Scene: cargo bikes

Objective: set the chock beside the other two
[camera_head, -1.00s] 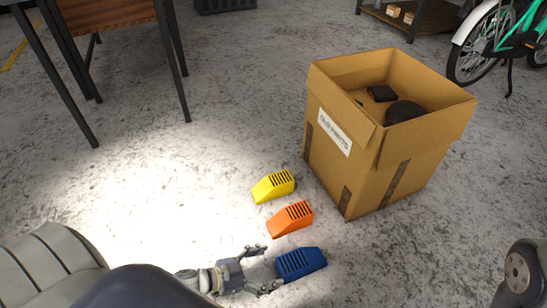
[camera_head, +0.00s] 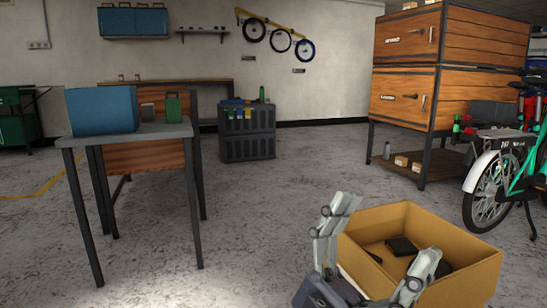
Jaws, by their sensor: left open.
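My left gripper (camera_head: 388,232) is open, with its two fingers spread and nothing between them. It is raised at the bottom of the head view, in front of the open cardboard box (camera_head: 478,272), and covers part of it. No chock is in this view; the floor beside the box where they stood is out of the picture. My right gripper is not in view.
Dark parts (camera_head: 401,246) lie in the box. A metal table (camera_head: 180,131) with a blue case (camera_head: 101,110) stands left. A dark crate (camera_head: 247,145) stands behind. Wooden drawers (camera_head: 405,95) and a green bicycle (camera_head: 490,195) are right. The middle floor is clear.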

